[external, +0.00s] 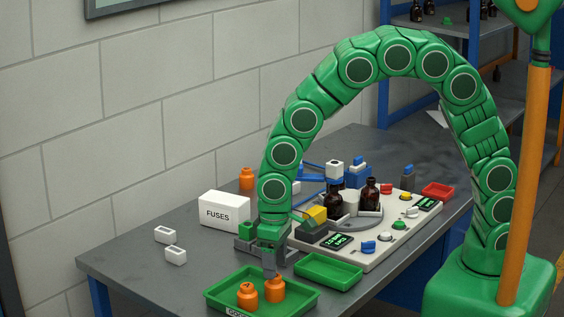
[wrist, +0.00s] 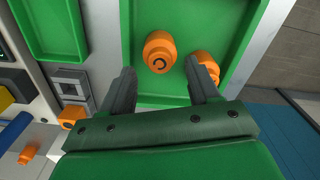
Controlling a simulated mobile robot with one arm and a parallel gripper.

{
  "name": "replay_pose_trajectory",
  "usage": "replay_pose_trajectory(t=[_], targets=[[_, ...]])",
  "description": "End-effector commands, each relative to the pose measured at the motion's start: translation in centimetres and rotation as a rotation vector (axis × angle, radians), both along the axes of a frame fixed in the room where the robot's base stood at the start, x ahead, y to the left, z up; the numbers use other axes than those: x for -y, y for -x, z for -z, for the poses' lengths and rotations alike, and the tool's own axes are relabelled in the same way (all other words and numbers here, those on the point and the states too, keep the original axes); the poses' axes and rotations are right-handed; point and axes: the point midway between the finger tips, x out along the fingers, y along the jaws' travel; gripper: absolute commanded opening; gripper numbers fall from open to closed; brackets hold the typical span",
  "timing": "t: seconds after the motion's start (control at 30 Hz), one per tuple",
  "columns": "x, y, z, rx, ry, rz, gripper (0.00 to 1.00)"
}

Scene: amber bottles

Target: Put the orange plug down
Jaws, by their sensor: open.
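Two orange plugs lie in the front green tray (external: 217,292): a left plug (external: 247,293) and a right plug (external: 274,290). My gripper (external: 270,270) points down over this tray, just above the right plug, its fingers apart. In the wrist view, my gripper (wrist: 160,78) is open and empty. One orange plug (wrist: 160,52) with a dark ring mark shows in the gap just beyond the fingertips. Another orange plug (wrist: 208,65) is partly hidden by the right finger. I cannot tell whether a finger touches it.
A second, empty green tray (external: 330,272) sits right of the first. Behind it, a white panel (external: 375,250) carries amber bottles (external: 370,195), knobs and displays. A white FUSES box (external: 224,212), two small white blocks (external: 170,245) and another orange plug (external: 247,179) stand on the grey table.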

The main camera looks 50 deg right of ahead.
Motion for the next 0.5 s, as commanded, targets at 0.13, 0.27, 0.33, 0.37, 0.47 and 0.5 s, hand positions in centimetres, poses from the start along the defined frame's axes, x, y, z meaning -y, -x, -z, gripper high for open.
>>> replay_pose_trajectory(t=[0.13, 0.27, 0.33, 0.37, 0.47, 0.5], targets=[[0.0, 0.0, -2.5, 0.002, -0.001, 0.000, 0.61], [0.0, 0.0, -4.0, 0.001, 0.000, 0.000, 0.61], [0.1, 0.1, -4.6, -0.002, 0.002, 0.000, 0.61], [0.1, 0.1, -4.8, -0.003, 0.002, 0.000, 0.61], [0.1, 0.1, -5.1, -0.003, 0.002, 0.000, 0.61], [0.1, 0.1, -5.2, -0.003, 0.002, 0.000, 0.61]])
